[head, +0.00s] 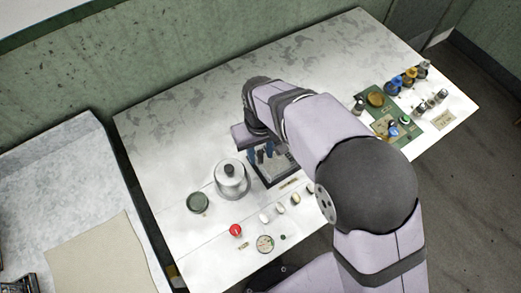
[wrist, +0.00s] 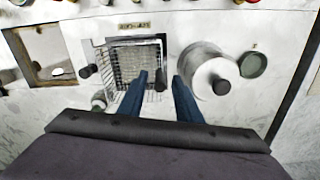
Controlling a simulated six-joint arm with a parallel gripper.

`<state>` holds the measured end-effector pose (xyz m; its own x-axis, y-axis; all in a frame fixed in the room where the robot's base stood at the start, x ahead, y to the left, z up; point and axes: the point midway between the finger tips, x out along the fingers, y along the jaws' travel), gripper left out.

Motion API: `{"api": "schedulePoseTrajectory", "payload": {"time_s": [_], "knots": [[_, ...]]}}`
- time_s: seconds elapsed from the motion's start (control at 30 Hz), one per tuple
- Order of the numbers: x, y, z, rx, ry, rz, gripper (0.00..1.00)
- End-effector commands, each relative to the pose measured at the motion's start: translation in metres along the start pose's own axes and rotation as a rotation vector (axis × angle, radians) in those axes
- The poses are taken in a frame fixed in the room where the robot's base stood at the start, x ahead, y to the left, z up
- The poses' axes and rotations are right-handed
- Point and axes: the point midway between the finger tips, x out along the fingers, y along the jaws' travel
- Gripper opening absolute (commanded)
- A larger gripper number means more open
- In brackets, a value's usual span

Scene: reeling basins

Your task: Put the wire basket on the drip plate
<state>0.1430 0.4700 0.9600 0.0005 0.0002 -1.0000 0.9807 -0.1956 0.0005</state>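The wire basket (wrist: 128,65) shows in the wrist view as a square silver mesh in a dark-edged frame. Black knobs stand at its left and right sides. My gripper (wrist: 161,77) is open, with two blue fingers pointing toward the basket's right side. The right black knob (wrist: 160,80) appears between the fingertips; I cannot tell whether they touch it. It also shows in the head view (head: 262,153). I cannot tell for sure which thing is the drip plate; a wood-framed square tray (wrist: 24,42) lies left of the basket.
A lidded metal pot (head: 231,180) stands close beside the basket, near my right finger. A round green dish (head: 197,202) lies beyond it. A green mat (head: 409,113) with bottles lies right. The table's back left is clear.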

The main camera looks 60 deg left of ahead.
Motion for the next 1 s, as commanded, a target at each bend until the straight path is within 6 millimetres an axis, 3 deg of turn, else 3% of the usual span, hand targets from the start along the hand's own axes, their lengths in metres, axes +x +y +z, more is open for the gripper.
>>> {"api": "schedulePoseTrajectory", "payload": {"time_s": [0.27,0.7,1.0], "knots": [[-0.014,0.000,-0.001,0.000,0.003,0.000,0.31],[-0.088,0.000,-0.001,0.000,0.004,0.000,0.31],[-0.120,0.000,-0.001,0.000,0.002,0.000,0.31]]}}
